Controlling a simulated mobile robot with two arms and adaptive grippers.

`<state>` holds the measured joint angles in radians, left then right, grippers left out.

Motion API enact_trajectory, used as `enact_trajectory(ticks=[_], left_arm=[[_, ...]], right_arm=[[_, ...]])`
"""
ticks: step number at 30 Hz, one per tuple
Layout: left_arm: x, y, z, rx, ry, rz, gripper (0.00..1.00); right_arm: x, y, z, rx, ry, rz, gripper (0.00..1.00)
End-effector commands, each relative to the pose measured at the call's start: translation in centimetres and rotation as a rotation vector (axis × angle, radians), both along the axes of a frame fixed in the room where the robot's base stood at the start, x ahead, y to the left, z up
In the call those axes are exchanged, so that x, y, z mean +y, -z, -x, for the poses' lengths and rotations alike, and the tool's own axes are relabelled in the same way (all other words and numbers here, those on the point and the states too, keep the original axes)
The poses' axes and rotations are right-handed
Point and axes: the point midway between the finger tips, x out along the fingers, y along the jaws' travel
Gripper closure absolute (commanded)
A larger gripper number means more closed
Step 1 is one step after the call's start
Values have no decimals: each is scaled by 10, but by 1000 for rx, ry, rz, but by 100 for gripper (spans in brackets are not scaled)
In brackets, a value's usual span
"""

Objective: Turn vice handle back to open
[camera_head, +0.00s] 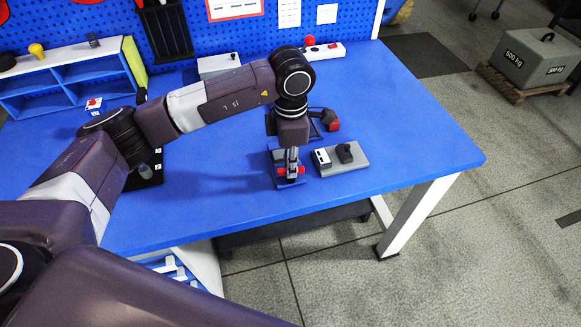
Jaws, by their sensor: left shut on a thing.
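My left gripper (292,163) points down over a small fixture near the table's front edge. The handle's exact angle and the jaw gap cannot be made out. My right gripper is not in view.
A grey plate with a black knob (345,153) lies just right of the fixture. A red and black tool (330,120) is behind it. A blue shelf (65,78) stands at the back left. The blue table (420,145) is clear on the right.

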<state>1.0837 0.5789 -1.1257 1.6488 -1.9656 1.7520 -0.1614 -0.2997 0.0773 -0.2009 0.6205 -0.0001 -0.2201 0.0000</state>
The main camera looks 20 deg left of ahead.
Motion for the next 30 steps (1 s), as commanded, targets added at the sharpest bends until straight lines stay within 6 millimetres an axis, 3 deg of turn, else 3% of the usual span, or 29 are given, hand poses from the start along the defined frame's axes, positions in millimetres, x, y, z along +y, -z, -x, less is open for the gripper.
enact_trajectory(ticks=[22, 23, 27, 30], left_arm=[[0, -2, -2, -5, -95, 2, 100], [0, -2, -2, -5, -95, 2, 88], [0, -2, -1, -4, -95, 1, 72], [0, -1, -1, -3, -95, 1, 71]], right_arm=[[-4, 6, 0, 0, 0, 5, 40], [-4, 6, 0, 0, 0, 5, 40], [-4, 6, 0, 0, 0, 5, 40], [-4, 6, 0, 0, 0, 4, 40]])
